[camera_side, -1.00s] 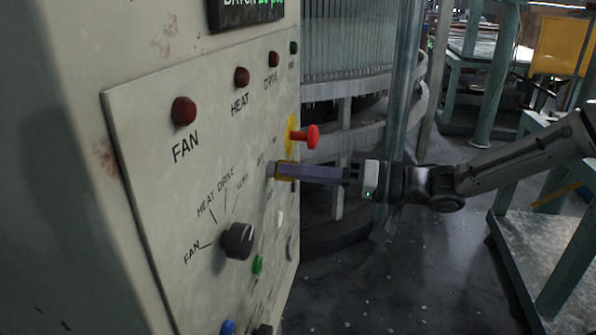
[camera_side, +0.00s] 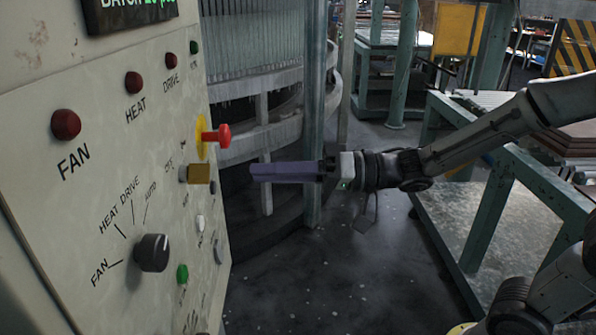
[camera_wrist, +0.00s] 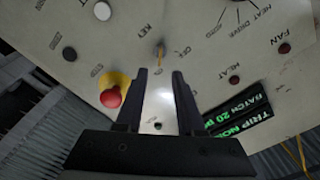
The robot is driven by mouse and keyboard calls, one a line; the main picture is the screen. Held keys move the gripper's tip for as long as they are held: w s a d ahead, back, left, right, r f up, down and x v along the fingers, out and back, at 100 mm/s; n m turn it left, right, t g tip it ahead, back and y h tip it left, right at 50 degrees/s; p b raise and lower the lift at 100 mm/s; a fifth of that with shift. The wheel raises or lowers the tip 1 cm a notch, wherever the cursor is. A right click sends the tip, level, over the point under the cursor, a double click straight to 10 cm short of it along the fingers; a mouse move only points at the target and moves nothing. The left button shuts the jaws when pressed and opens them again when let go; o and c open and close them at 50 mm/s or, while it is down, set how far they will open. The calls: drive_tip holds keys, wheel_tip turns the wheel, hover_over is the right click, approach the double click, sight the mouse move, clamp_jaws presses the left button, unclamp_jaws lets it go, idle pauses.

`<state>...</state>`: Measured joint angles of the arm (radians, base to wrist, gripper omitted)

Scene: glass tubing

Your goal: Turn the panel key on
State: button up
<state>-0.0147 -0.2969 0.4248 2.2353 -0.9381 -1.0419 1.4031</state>
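The brass key (camera_side: 199,174) sticks out of a grey lock on the panel, its broad face toward the side camera. It shows edge-on as a thin yellowish strip in the wrist view (camera_wrist: 160,54), beside lettering that reads like "OFF". My gripper (camera_side: 254,172) is level with the key and a clear gap away from it. In the wrist view my gripper (camera_wrist: 160,72) has its two dark fingers apart, with nothing between them, and the key lies beyond, between the tips in the picture. I cannot tell for sure which mark the key points to.
A red push button on a yellow plate (camera_side: 220,135) juts out just above the key. A black selector knob (camera_side: 153,253) and a green button (camera_side: 182,274) are lower on the panel (camera_side: 60,210). Red lamps (camera_side: 66,124) run along the top. The space in front of the key is free.

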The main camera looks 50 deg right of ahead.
drive_tip(key=v, duration=0.4)
drive_tip(key=shift+s+d, duration=0.25)
